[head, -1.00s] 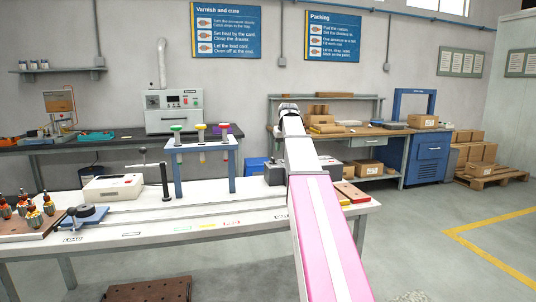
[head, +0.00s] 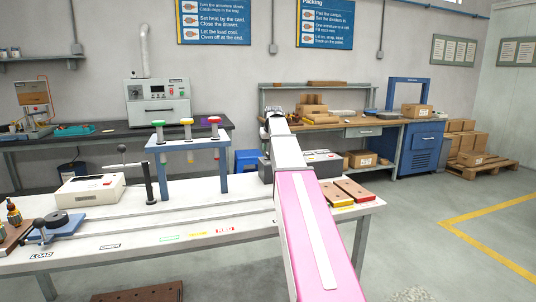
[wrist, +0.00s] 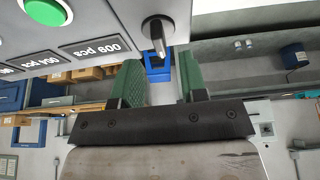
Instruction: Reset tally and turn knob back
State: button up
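The knob lies just beyond the fingertips, roughly in line with the gap; I see no contact. In the head view my pink and white arm partly hides a dark grey box (head: 322,163) on the bench; my fingers are hidden there.
Open floor (head: 430,260) lies on the right.

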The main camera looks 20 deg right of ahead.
aim_at(268, 153)
jog(key=shift+x, duration=2.05)
grip_shut()
